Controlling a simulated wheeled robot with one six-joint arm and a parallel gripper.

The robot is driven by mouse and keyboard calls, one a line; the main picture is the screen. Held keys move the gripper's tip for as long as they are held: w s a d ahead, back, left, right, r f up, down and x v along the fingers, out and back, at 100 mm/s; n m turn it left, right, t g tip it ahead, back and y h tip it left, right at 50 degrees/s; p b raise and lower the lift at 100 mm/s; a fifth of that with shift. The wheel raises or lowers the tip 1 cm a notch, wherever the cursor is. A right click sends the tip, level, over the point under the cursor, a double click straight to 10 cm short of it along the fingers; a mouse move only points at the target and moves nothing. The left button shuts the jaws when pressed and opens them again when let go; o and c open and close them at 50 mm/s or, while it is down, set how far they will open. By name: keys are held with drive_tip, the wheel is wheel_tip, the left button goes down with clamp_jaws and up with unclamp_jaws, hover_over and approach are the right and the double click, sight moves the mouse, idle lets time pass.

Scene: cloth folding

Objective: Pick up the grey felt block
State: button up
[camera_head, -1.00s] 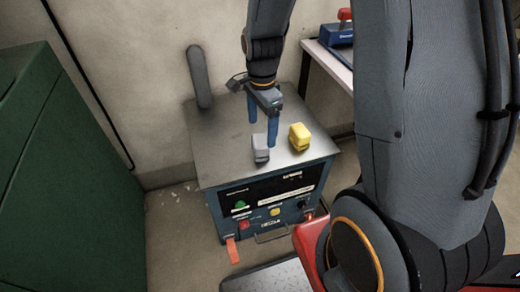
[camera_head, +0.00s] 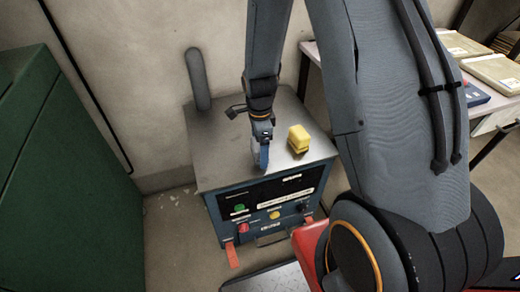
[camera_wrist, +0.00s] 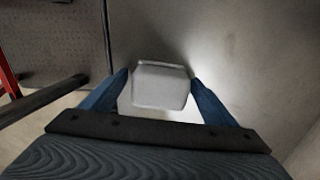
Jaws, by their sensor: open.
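The grey felt block (camera_wrist: 160,86) shows in the wrist view as a pale, rounded block on the metal top. My gripper (camera_wrist: 160,92) is open, with one blue finger on each side of the block. I cannot tell whether the fingers touch it. In the head view my gripper (camera_head: 261,158) points down at the front part of the machine top, and the block is hidden behind it there.
A yellow block (camera_head: 298,139) lies just right of my gripper on the metal top of the blue machine (camera_head: 218,150). A grey upright post (camera_head: 198,80) stands at the back left. A green cabinet (camera_head: 60,160) is at the left. A table with books (camera_head: 500,70) is at the right.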

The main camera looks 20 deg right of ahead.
drive_tip(key=c, duration=1.1)
wheel_tip(320, 180, up, 10)
